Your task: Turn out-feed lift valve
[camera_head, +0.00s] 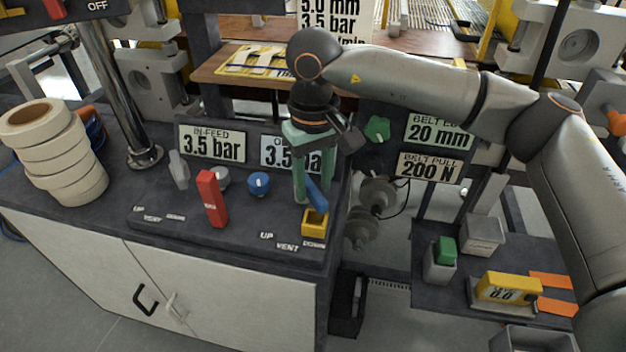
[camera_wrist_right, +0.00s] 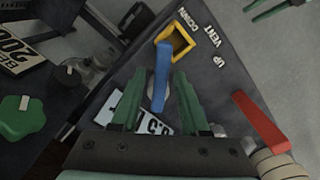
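The out-feed lift valve has a blue lever (camera_head: 317,194) on the front right of the dark panel. The lever points to a yellow bracket (camera_head: 314,226) by the DOWN label, with UP and VENT labels to the left. My right gripper (camera_head: 309,188) reaches down over the lever with its green fingers apart. In the right wrist view the blue lever (camera_wrist_right: 162,75) lies between the open fingers, with a gap on each side. Whether they touch its base is hidden. Another pair of green fingers, seemingly my left gripper (camera_wrist_right: 278,9), shows spread at the top right.
A red lever (camera_head: 212,198), a grey lever (camera_head: 179,170) and a blue knob (camera_head: 258,184) stand left of the valve. Pressure signs stand behind, one partly covered by my gripper. Tape rolls (camera_head: 52,150) are stacked at far left. A green knob (camera_head: 377,129) is to the right.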

